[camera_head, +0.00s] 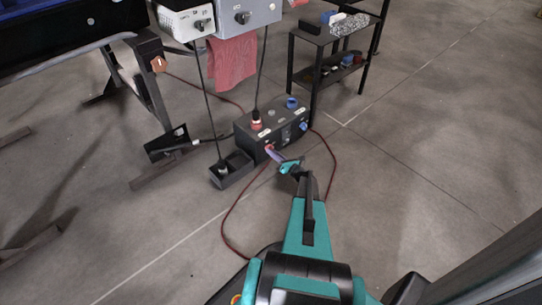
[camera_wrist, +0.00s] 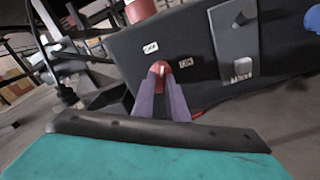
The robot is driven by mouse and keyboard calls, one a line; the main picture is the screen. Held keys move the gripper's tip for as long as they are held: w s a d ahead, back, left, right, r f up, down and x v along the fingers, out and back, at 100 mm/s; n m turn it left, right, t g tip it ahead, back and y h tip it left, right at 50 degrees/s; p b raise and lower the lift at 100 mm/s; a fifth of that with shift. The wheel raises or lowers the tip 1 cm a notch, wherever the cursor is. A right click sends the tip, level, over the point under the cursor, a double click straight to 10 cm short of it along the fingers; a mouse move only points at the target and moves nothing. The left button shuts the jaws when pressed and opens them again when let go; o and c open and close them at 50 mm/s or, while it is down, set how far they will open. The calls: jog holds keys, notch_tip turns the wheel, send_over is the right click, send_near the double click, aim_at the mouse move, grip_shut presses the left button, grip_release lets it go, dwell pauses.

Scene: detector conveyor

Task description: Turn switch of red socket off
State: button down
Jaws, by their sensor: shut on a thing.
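The red socket switch (camera_wrist: 160,67) sits on the front face of a dark grey box, between two small white labels. In the wrist view my gripper (camera_wrist: 161,80) has its two purple fingers shut on this switch, with the fingertips at its sides. A light mark shows on the switch between the fingertips. In the head view my gripper (camera_head: 272,153) reaches the left part of the front of the dark socket box (camera_head: 262,150), which stands on the floor. The switch itself is mostly hidden there by the fingers.
A red plug (camera_head: 256,124) stands on the box top, with a blue socket (camera_head: 291,103) nearby. A black tray (camera_head: 231,172) lies left of the box. A red cable (camera_head: 226,222) curves over the floor. A black shelf (camera_head: 318,70) stands behind. The floor at right is clear.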

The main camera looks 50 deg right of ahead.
jog(key=shift+w+d+r+n+b, duration=0.15)
jog(key=shift+n+b, duration=0.2)
jog(key=shift+n, duration=0.6)
jog(key=shift+s+d+r+n+b, duration=0.1)
jog(key=shift+n+b, duration=0.25)
jog(key=shift+n, duration=0.65)
jog(key=shift+w+d+r+n+b, duration=0.15)
jog(key=shift+n+b, duration=0.2)
jog(key=shift+n, duration=0.6)
jog(key=shift+a+r, duration=0.1)
jog(key=c, duration=1.8)
grip_release()
jog(key=shift+a+r, duration=0.1)
jog(key=shift+o, duration=0.2)
jog(key=shift+a, duration=0.1)
jog(key=shift+a+f, duration=0.1)
jog(key=shift+f, duration=0.15)
